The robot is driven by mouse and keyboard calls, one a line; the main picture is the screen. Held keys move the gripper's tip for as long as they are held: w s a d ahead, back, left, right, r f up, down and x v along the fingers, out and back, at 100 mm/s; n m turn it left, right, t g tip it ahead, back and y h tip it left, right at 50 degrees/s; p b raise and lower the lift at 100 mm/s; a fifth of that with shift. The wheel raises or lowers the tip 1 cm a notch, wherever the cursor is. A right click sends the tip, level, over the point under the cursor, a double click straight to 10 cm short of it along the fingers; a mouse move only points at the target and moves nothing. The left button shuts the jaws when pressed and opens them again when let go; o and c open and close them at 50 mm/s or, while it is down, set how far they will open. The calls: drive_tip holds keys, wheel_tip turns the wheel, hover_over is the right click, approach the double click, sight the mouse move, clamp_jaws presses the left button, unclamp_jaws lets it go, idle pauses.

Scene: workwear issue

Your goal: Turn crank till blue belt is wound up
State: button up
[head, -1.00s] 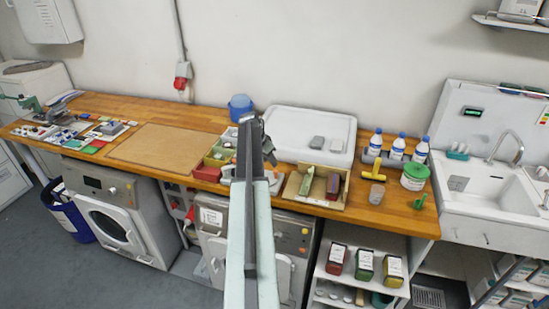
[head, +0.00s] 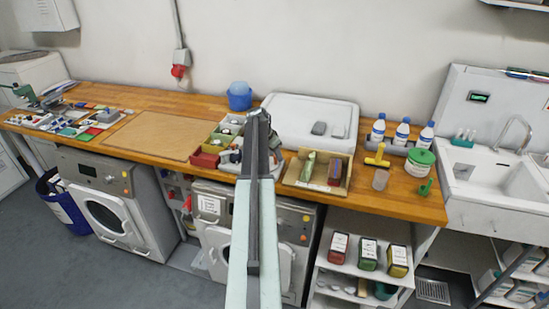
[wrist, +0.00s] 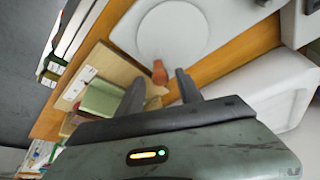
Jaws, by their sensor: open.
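My gripper (head: 262,122) is at the far end of my arm, over the middle of the wooden counter, seen from behind in the head view. In the wrist view, my gripper (wrist: 158,88) has its two dark fingers apart. A small orange-brown thing (wrist: 160,72) shows between the fingertips, apart from them as far as I can tell. I cannot make out a crank or a blue belt in either view. My arm hides part of the counter. A green device (head: 24,93) stands at the counter's far left end, too small to make out.
The wooden counter (head: 180,103) holds a brown board (head: 150,135), a blue tub (head: 240,97), a white lidded box (head: 290,110), a cardboard tray (head: 289,177) and several bottles (head: 402,135). A sink (head: 490,182) is at right. Washing machines (head: 85,170) stand below.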

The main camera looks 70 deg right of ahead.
sight(272, 166)
clamp_jaws()
drive_tip(key=n, duration=0.1)
drive_tip(key=d+n+t, duration=0.1)
drive_tip(key=n, duration=0.2)
drive_tip(key=shift+w+d+n+t, duration=0.2)
drive_tip(key=shift+w+n+t, duration=0.1)
drive_tip(key=shift+t, duration=0.1)
unclamp_jaws()
drive_tip(key=p+v, duration=0.7)
drive_tip(key=v, duration=0.1)
drive_tip(key=shift+f, duration=0.15)
